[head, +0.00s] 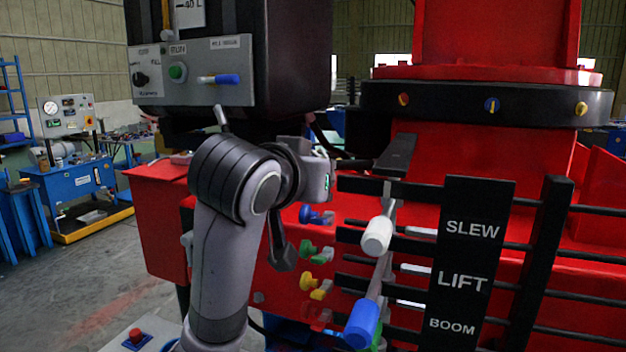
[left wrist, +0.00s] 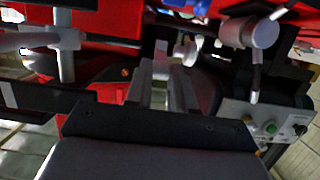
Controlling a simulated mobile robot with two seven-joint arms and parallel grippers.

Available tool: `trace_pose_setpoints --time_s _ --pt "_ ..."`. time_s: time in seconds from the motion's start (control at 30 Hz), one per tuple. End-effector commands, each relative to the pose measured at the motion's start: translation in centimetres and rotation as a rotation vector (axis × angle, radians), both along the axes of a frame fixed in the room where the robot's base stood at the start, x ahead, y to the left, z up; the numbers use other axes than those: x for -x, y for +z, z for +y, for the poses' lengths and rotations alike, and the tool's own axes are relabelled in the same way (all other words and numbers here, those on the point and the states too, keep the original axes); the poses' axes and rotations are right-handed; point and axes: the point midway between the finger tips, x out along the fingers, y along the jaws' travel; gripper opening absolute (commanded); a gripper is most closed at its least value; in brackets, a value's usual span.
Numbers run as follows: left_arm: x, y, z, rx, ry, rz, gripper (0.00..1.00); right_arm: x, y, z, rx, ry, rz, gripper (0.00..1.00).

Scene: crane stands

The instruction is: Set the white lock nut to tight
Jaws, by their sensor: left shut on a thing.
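My left gripper (head: 320,175) is at the top of a column of coloured winged nuts on the red crane housing. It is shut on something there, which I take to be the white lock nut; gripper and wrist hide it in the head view. In the left wrist view the two fingers (left wrist: 160,88) are close together, with pale parts between and beyond their tips. How far the nut is turned cannot be seen. My right gripper is not in view.
Below are blue (head: 316,215), green (head: 308,249) and yellow (head: 315,288) nuts. Levers with a white knob (head: 377,236) and a blue knob (head: 362,324) stand close at right, before black rails and a SLEW/LIFT/BOOM plate (head: 468,262). A grey control panel (head: 192,72) is above left.

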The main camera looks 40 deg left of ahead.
Motion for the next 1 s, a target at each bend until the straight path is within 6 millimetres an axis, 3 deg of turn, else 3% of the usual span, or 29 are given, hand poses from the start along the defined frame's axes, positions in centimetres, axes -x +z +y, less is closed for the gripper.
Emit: trace_pose_setpoints --time_s 0.37,0.4,0.47,1.0 --pt "-0.05 0.01 0.02 0.002 0.001 0.006 0.0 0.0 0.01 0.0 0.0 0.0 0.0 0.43" --pt "-0.06 0.01 0.03 0.002 0.001 0.006 0.3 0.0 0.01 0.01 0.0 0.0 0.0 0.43" --pt "-0.05 0.01 0.03 0.002 0.001 0.006 0.49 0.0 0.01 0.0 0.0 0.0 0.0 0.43" --pt "-0.42 0.21 0.17 0.002 0.0 0.004 0.49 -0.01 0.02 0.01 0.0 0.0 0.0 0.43"
